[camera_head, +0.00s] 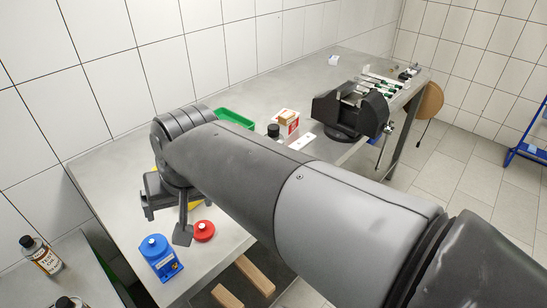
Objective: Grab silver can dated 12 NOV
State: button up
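My gripper (167,217) is above the left part of the steel bench, its two fingers apart with nothing seen between them. A can or bottle with a black cap and a printed label (46,258) stands on a lower surface at the far left. A second dark-capped container (66,302) is beside it, cut off by the bottom edge. A third black cap (273,131) shows just beyond my arm, its body mostly hidden. No 12 NOV date is readable on any of them.
A blue container (160,258) and a red round object (204,231) stand near my gripper. A green tray (235,118), a red-and-white box (289,122) and a dark vise (350,112) are farther back. My arm crosses the bench and hides its middle.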

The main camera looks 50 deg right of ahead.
jog(key=w+d+r+m+g, duration=0.1)
jog(key=w+d+m, duration=0.3)
jog(key=d+m, duration=0.15)
jog(key=m+g, duration=0.4)
jog(key=m, duration=2.1)
send_near(281, 138)
jog(key=a, duration=0.1)
jog(key=w+a, duration=0.1)
jog(key=shift+w+a+f, duration=0.15)
jog(key=shift+a, duration=0.25)
jog(key=shift+d+f+m, duration=0.15)
jog(key=shift+d+m, duration=0.1)
jog(key=shift+m, duration=0.1)
notch_tip(281, 138, down, 11)
jog(key=shift+d+r, duration=0.2)
jog(key=shift+d, duration=0.05)
jog(key=shift+c, duration=0.5)
jog(key=c, duration=1.2)
